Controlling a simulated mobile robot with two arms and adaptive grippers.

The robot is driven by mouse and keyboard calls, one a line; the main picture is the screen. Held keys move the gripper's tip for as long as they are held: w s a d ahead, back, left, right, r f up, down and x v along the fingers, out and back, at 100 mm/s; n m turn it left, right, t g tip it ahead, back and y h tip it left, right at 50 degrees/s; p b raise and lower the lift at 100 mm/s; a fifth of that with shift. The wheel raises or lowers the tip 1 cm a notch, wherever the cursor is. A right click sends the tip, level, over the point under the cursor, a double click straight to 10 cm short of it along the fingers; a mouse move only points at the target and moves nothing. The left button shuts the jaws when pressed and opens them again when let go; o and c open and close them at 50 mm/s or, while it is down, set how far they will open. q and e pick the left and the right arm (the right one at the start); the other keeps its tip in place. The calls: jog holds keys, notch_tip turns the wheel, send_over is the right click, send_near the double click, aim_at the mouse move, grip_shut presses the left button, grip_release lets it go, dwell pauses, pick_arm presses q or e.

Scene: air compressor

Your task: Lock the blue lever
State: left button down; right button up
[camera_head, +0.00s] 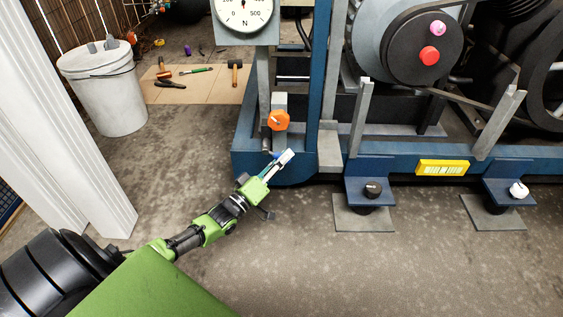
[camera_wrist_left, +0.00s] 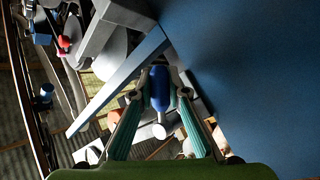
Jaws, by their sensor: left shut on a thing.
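The blue lever (camera_wrist_left: 159,88) stands between my two fingers in the left wrist view. My left gripper (camera_wrist_left: 158,100) is shut on it, with one teal-lined finger on each side. In the head view my left gripper (camera_head: 273,164) reaches up from the lower left to the lower left corner of the blue machine frame, below the orange knob (camera_head: 278,120). The lever is mostly hidden there by the gripper. My right gripper is not in view.
The blue frame (camera_head: 400,158) of the compressor runs to the right, with a yellow level (camera_head: 442,167) on it. A gauge (camera_head: 245,12) stands above the gripper. A white bucket (camera_head: 103,90) and tools on cardboard (camera_head: 200,88) are at the back left. The front floor is clear.

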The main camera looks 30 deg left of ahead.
pick_arm(q)
jog(key=c, duration=1.9)
grip_release()
jog(key=v, duration=1.2)
jog(key=shift+s, duration=0.1)
